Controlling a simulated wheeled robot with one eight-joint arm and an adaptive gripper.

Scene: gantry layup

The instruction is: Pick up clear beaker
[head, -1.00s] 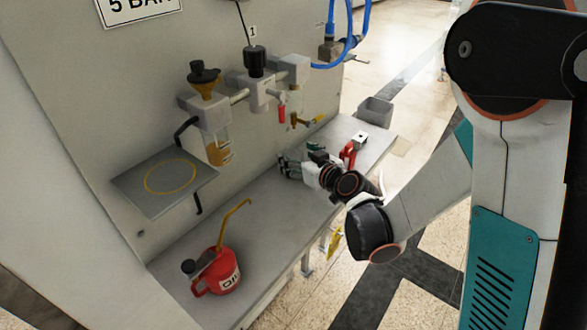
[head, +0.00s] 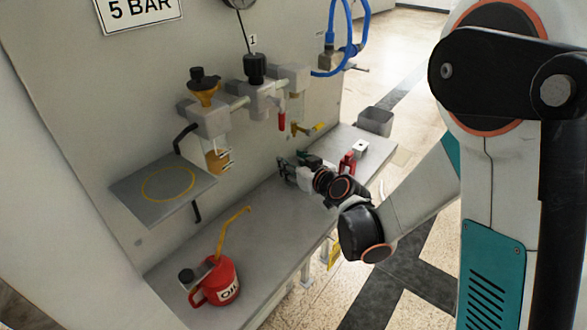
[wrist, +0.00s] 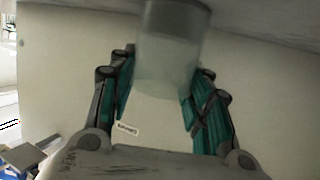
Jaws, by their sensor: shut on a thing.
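The clear beaker (wrist: 167,65) shows in the wrist view as a translucent cylinder between the two green-padded fingers of my gripper (wrist: 158,100). The fingers are shut on its sides. In the head view my gripper (head: 288,168) is low over the far half of the grey bench, close to the back panel. The beaker cannot be made out in the head view. Whether it touches the bench is not clear.
A red oil can (head: 220,282) stands on the near bench (head: 262,232). A shelf with a yellow ring (head: 150,202) and a filter unit (head: 206,112) project from the panel. A red clamp (head: 347,164) and a grey bin (head: 375,121) are beyond my gripper.

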